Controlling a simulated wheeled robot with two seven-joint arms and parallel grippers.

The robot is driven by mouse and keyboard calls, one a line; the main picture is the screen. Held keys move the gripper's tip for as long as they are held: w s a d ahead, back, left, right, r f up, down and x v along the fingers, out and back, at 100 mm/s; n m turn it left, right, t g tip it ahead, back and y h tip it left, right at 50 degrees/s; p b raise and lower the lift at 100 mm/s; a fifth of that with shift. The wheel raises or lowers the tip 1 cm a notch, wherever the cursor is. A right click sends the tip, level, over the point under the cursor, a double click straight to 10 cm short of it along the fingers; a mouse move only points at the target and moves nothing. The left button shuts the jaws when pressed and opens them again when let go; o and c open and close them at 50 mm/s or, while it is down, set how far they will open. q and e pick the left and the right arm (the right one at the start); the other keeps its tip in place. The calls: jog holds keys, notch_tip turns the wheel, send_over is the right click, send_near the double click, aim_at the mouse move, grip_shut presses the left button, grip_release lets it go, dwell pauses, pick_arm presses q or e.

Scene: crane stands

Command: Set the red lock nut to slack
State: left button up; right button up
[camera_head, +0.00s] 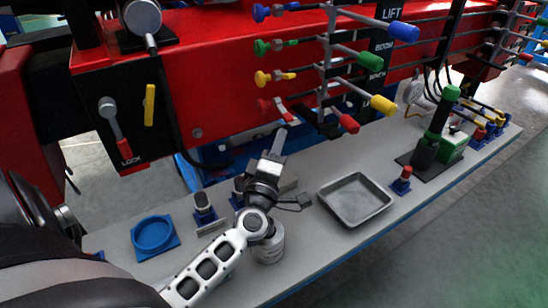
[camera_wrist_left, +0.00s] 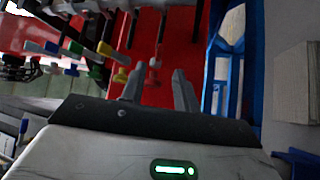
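The red lock nut (camera_head: 265,106) is the lowest in a column of coloured nuts on the red crane panel in the head view. Its pale lever part slants down to the right. In the left wrist view a small red and pale piece (camera_wrist_left: 155,64), which looks like this nut, lies ahead between the fingertips. My left gripper (camera_head: 283,135) is just below the nut, pointing up at it. Its two fingers (camera_wrist_left: 158,82) stand apart in the wrist view, with nothing seen gripped. Whether a finger touches the nut is unclear. My right gripper is not in view.
Yellow (camera_head: 275,77), green (camera_head: 272,46) and blue (camera_head: 274,11) nuts sit above. The red-tipped lever (camera_head: 346,122) and other levers project close on the right. Below are a bench with a grey tray (camera_head: 355,220), a blue dish (camera_head: 153,233) and a can (camera_head: 270,252).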

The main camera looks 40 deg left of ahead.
pick_arm(q)
jog(key=shift+v, duration=1.8)
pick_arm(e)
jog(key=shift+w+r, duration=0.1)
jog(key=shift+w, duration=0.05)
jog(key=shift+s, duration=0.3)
